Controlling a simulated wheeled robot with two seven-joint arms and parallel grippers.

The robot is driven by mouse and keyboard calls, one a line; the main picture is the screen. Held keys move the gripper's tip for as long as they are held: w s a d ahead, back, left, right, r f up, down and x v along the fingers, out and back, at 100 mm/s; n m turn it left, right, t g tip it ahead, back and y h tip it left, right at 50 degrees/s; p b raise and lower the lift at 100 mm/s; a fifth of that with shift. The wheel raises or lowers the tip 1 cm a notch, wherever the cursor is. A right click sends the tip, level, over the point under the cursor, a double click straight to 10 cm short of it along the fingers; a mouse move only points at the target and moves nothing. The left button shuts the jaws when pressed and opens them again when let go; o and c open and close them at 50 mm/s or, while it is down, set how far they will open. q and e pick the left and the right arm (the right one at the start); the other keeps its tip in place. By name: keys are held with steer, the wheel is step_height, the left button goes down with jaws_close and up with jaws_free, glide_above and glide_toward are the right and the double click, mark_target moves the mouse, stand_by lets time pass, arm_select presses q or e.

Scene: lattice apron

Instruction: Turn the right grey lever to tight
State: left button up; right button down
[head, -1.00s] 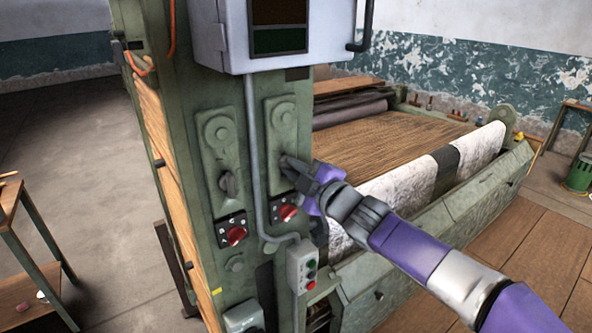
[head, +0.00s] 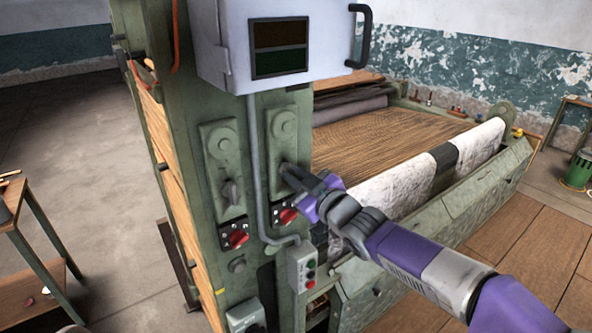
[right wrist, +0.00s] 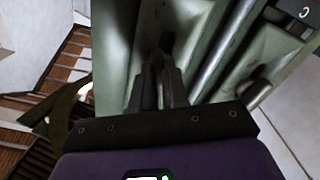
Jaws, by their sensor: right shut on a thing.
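The right grey lever sits on the right green plate (head: 283,125) of the machine's post, below a round boss. My right gripper (head: 290,172) comes from the lower right and is shut on this lever, which its fingers mostly hide. In the right wrist view, the closed fingers (right wrist: 160,85) reach a dark grip, the right lever (right wrist: 167,42), on the green plate. The lever's exact angle and any tight mark cannot be made out. My left gripper does not show.
The left grey lever (head: 231,191) is on the neighbouring plate. Red knobs (head: 239,238) sit below both levers. A grey conduit (head: 256,170) runs between the plates to a button box (head: 301,266). A grey cabinet (head: 285,40) overhangs above.

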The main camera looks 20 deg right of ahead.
steer(key=m+p, duration=0.2)
steer(key=m, duration=0.3)
steer(key=shift+m, duration=0.3)
stand_by(0.4)
steer(key=c, duration=1.1)
jaws_free()
steer(key=shift+c, duration=0.2)
steer(key=v, duration=0.7)
steer(key=shift+s+p, duration=0.25)
steer(key=shift+p, duration=0.2)
steer(key=shift+d, duration=0.1)
